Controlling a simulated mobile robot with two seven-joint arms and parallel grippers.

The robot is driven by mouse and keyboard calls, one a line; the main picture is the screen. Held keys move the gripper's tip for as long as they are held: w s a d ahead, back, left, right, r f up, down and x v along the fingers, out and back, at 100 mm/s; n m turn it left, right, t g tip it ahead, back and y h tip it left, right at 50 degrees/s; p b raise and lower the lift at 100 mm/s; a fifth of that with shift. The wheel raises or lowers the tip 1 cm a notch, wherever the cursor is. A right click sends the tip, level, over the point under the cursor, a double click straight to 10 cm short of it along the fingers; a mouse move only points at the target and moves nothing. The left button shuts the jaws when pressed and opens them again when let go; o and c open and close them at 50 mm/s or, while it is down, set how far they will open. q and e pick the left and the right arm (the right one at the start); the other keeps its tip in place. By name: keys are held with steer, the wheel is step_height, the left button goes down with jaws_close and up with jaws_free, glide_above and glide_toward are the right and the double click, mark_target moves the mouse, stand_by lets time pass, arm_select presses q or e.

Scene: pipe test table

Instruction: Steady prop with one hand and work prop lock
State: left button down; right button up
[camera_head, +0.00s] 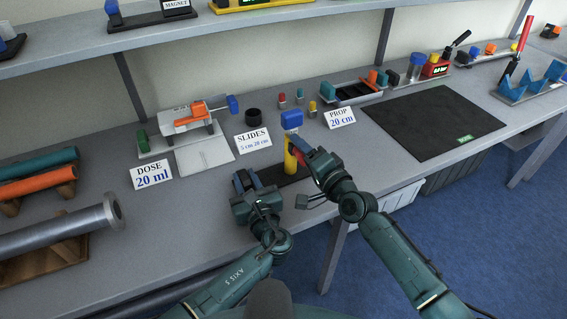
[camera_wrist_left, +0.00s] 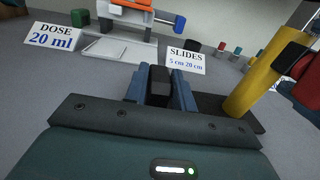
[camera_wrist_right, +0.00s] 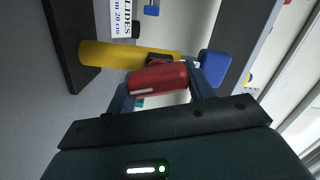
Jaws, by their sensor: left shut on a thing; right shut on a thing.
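The prop has a yellow column (camera_head: 289,158) standing on a black base plate (camera_head: 270,176), with a blue head (camera_head: 292,119) on top. My left gripper (camera_head: 246,181) is shut on a black block (camera_wrist_left: 159,85) at the left end of the base, beside the column. My right gripper (camera_head: 312,158) is at the column's upper part. In the right wrist view it is shut on the red lock handle (camera_wrist_right: 157,78), which sits at a black collar (camera_wrist_right: 164,57) below the blue head (camera_wrist_right: 215,66). The handle's far side is hidden.
A "PROP 20 cm" card (camera_head: 340,117) and a "SLIDES" card (camera_head: 252,140) stand behind the prop. A black mat (camera_head: 440,122) lies to the right. A large grey pipe (camera_head: 60,231) rests at the left. The table's front edge is close to my arms.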

steer(key=m, duration=0.3)
steer(key=shift+s+a+f, duration=0.15)
steer(key=shift+a+f, duration=0.15)
steer(key=shift+f, duration=0.05)
steer(key=o, duration=0.8)
steer(key=shift+y, duration=0.3)
steer(key=o, duration=0.4)
steer(key=shift+c, duration=0.2)
steer(key=shift+d, duration=0.1)
steer(key=shift+s+d, duration=0.25)
steer(key=shift+d, duration=0.1)
steer(key=s+d+r, duration=0.3)
steer(key=s+d, duration=0.2)
steer(key=s, duration=0.4)
steer(key=shift+s+d, duration=0.15)
steer(key=shift+s, duration=0.25)
